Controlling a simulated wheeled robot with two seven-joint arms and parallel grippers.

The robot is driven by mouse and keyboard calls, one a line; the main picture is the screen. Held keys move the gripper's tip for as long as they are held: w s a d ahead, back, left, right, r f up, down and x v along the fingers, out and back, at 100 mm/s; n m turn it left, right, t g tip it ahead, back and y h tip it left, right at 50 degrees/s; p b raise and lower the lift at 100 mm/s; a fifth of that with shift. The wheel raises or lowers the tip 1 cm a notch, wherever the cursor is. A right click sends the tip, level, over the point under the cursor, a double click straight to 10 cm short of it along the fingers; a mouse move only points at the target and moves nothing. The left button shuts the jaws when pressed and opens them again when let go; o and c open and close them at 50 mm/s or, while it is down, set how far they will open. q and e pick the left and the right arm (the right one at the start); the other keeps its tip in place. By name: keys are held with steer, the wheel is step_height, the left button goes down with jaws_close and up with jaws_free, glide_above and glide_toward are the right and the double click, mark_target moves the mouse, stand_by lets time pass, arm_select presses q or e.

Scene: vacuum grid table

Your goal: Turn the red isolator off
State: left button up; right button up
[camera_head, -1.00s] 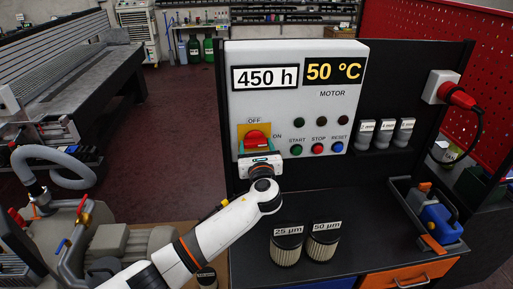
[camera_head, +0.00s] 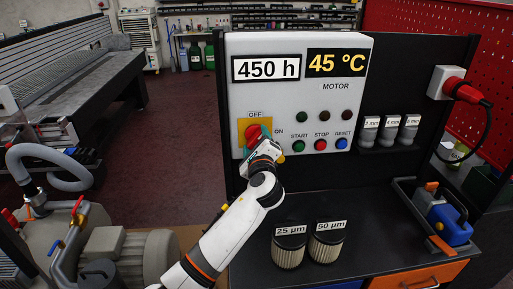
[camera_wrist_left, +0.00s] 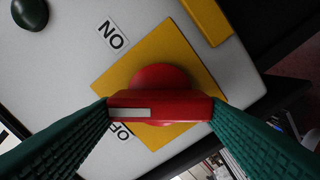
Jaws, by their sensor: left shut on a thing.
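The red isolator (camera_head: 253,132) is a rotary knob on a yellow plate at the lower left of the light grey control box (camera_head: 300,95). OFF is printed above it and ON to its right. My left gripper (camera_head: 262,147) reaches up to it from below and is tilted. In the left wrist view, the two green fingers are shut on the ends of the red handle bar (camera_wrist_left: 165,106). The bar's white mark points left, close to the partly hidden OFF label (camera_wrist_left: 120,131). In the head view, the gripper hides part of the knob. My right gripper is not in view.
START (camera_head: 299,146), STOP (camera_head: 321,144) and RESET (camera_head: 342,143) buttons sit right of the knob. The displays read 450 h and 45 °C. Two filters (camera_head: 290,246) stand on the dark table below.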

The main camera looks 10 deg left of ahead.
arm_select(q)
steer(key=n+b, duration=0.1)
steer(key=n, duration=0.1)
steer(key=n+b, duration=0.1)
steer(key=n, duration=0.1)
steer(key=shift+f+b, duration=0.3)
steer(key=shift+b, duration=0.05)
steer(key=shift+n+b, duration=0.9)
steer(key=shift+n, duration=0.8)
steer(key=o, duration=1)
steer(key=shift+r, duration=0.1)
steer(key=b+v, duration=0.2)
steer(key=v, duration=1)
steer(key=shift+b, duration=0.4)
